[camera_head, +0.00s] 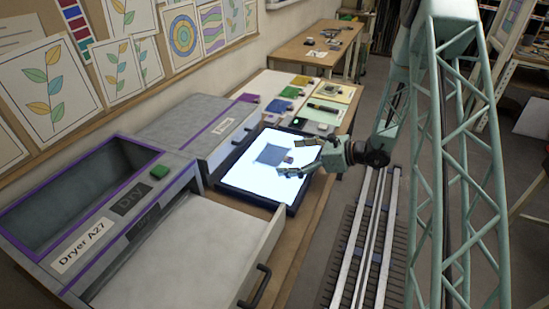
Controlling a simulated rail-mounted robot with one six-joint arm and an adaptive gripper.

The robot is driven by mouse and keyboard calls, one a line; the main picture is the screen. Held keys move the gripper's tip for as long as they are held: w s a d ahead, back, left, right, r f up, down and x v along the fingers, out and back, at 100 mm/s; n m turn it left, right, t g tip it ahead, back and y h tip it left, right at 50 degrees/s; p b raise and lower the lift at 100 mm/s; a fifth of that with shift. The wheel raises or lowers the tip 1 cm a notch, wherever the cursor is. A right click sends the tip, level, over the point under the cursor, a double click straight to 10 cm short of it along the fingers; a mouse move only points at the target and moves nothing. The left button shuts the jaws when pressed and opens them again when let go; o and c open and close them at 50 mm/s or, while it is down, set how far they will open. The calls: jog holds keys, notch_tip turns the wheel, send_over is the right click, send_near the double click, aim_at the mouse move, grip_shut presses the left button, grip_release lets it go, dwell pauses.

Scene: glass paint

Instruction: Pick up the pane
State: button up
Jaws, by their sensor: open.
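A small grey-blue pane (271,154) lies on the brightly lit light table (248,181), near its middle. My gripper (294,158) reaches in from the right, low over the lit surface. Its fingers are spread open with a gap between them. The fingertips are close to the pane's right side; I cannot tell whether they touch it. A small dark piece shows at the pane's right edge, too small to make out.
The open dryer drawer (190,262) juts out at the front left, its handle (262,287) near the bench edge. A lidded grey box (190,131) stands left of the light table. Coloured sheets and small pieces (300,98) lie behind it. My lattice column stands at the right.

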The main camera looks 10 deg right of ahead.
dwell(0.6)
jog(key=c, duration=1.1)
